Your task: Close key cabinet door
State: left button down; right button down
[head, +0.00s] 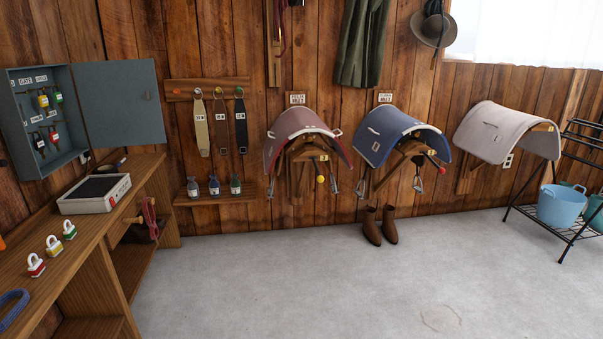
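The grey-blue key cabinet (17,118) hangs on the wooden wall at the left in the head view, above the workbench. Its door (120,104) stands wide open, swung out to the right of the box, with a small latch or handle near its right edge. Several keys with coloured tags (42,101) hang on hooks inside under small labels. Neither of my grippers shows in the head view.
The wooden workbench (95,222) below the cabinet carries a white box device (94,194), several padlocks (54,245) and a blue loop (12,308). Straps (221,125) and saddle racks (303,135) line the back wall.

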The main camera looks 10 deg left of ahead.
aim_at(117, 112)
jog(key=u, duration=0.1)
jog(key=i, duration=2)
jog(key=u, duration=1.25)
jog(key=i, duration=1.85)
jog(key=u, duration=0.9)
